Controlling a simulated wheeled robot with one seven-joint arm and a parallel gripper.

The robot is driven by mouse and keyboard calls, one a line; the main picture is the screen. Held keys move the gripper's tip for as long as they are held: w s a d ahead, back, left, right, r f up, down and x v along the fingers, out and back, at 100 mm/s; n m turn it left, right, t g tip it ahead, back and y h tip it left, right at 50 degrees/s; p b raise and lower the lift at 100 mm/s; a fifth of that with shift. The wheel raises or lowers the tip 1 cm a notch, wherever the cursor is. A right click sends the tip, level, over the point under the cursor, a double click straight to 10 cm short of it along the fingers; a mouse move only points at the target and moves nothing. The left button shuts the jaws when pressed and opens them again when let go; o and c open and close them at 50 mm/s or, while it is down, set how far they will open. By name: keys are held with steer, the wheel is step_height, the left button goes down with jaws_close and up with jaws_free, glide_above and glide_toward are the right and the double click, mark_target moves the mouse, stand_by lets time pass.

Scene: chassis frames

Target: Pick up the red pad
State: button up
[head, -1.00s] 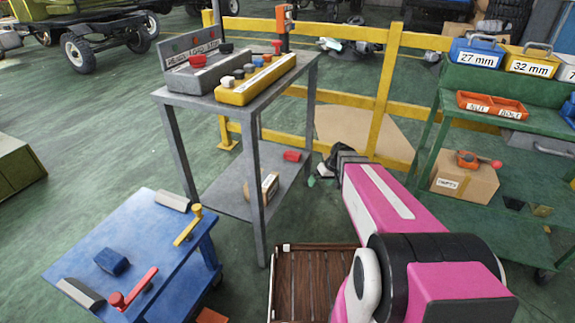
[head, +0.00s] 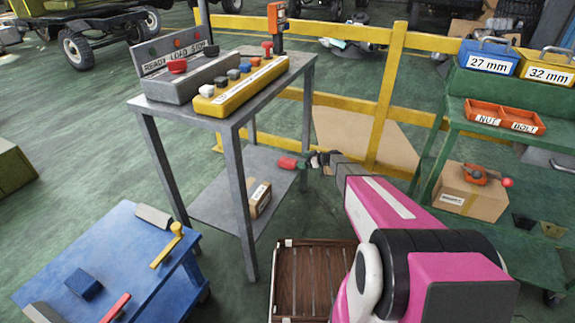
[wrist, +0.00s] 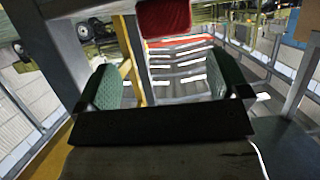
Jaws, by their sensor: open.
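The red pad (head: 289,162) is a small rounded red piece on the lower shelf (head: 222,207) of the grey stand, near the shelf's right back corner. My gripper (head: 309,162) is just right of it in the head view, with my pink arm reaching in from the lower right. In the wrist view the red pad (wrist: 163,17) shows at the top edge, partly cut off. The open green-padded jaws (wrist: 168,82) stand apart below it in that picture, with nothing held between them. Whether a finger touches the pad cannot be told.
A grey stand leg (head: 306,120) rises close beside my gripper. A cardboard box (head: 260,199) sits on the same shelf. A yellow rail (head: 388,90) runs behind. A blue cart (head: 110,255) is at lower left, and a wooden slatted crate (head: 312,280) is below.

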mark_target(293, 162)
steer(key=x, duration=0.2)
steer(key=shift+w+a+f, duration=0.15)
steer(key=shift+a, duration=0.2)
steer(key=shift+s+x, duration=0.2)
steer(key=shift+x, duration=1.3)
steer(key=shift+s+x, duration=0.15)
steer(key=shift+x, duration=1.35)
steer(key=shift+a, duration=0.1)
steer(key=c, duration=1)
